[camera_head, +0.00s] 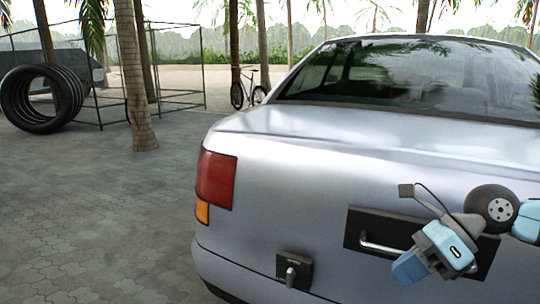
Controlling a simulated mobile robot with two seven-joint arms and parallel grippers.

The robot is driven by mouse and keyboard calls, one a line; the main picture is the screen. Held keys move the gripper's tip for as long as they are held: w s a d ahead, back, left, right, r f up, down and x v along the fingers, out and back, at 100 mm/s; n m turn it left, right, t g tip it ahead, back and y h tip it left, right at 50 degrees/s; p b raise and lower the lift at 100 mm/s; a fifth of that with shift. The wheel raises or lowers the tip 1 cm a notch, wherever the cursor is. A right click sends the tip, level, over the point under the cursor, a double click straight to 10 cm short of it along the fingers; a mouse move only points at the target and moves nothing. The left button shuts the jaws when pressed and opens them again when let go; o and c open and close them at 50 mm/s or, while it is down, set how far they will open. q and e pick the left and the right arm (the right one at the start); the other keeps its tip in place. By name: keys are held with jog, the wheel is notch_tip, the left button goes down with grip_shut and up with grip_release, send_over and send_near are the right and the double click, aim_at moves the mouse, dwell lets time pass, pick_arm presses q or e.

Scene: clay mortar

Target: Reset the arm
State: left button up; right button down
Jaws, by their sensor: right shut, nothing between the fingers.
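My right arm comes in from the right edge. My right gripper (410,268) is shut and empty, in front of the rear of a silver car (290,175). It points down and left and overlaps the dark recessed plate with a metal handle (380,246) on the car's back. It hides part of that plate, and I cannot tell whether it touches it. The car's trunk lid is closed. My left gripper is not in view.
A small dark latch with a metal lever (291,271) sits on the car's rear, left of the handle plate. Paved ground (90,220) is clear at left. Stacked tires (42,98), a palm trunk (133,80) and a bicycle (248,88) stand farther back.

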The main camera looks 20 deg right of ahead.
jog(key=s+a+f+n+t+p, duration=0.15)
jog(key=a+f+n+t, duration=0.25)
jog(key=a+n+t, duration=0.8)
jog(key=s+a+f+n+t+p, duration=0.1)
jog(key=s+a+f+n+t, duration=0.25)
jog(key=a+n, duration=1)
pick_arm(q)
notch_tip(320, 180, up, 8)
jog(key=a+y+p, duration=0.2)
jog(key=p, duration=1.3)
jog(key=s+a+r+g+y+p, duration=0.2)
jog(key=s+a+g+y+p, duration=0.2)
jog(key=p, duration=1.9)
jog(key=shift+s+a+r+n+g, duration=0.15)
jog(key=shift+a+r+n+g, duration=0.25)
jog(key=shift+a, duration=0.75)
pick_arm(e)
jog(key=s+d+r+n+g+h, duration=0.1)
jog(key=d+r+n+g+h, duration=0.1)
jog(key=d, duration=0.4)
jog(key=s+d+r+n+g+h, duration=0.2)
jog(key=d+r+g+h, duration=0.2)
jog(key=d, duration=0.3)
jog(key=shift+r+g, duration=0.15)
jog(key=shift+g, duration=0.2)
